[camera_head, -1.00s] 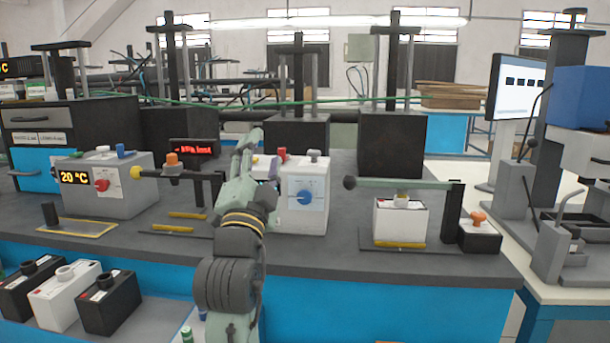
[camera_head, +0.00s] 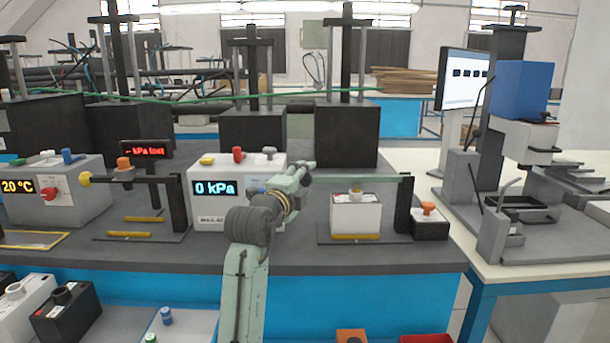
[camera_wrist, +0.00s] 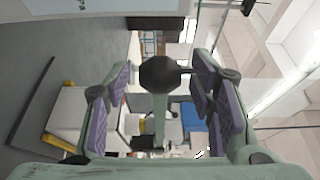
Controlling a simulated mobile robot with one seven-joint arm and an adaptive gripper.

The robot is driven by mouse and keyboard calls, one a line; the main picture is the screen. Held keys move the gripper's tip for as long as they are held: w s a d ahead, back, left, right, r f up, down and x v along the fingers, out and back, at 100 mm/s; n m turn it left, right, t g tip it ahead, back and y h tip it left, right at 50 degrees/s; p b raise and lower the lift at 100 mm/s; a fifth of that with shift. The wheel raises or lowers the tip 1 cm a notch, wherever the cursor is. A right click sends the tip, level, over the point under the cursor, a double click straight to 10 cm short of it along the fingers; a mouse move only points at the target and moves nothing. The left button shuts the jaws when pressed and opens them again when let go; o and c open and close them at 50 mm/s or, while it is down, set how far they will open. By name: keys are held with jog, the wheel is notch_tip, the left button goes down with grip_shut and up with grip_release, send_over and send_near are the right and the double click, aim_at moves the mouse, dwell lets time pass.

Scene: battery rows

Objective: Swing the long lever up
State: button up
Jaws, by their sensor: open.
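The long lever (camera_head: 360,180) is a thin pale green bar lying level over a white battery (camera_head: 356,212). Its right end meets a black upright post (camera_head: 403,203). Its left end is hidden behind my gripper (camera_head: 302,172) in the head view. In the wrist view, the lever's black ball knob (camera_wrist: 163,75) sits between the two purple-padded fingers of my gripper (camera_wrist: 160,82), with gaps on both sides. The green bar (camera_wrist: 160,106) runs away behind the knob. My gripper is open around the knob and holds nothing.
A white box reading 0 kPa (camera_head: 213,188) stands left of the lever, partly behind my arm. A small black battery with an orange cap (camera_head: 429,222) stands right of the post.

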jog(key=shift+w+d, duration=0.25)
jog(key=shift+w, duration=0.4)
jog(key=shift+c, duration=0.5)
grip_shut()
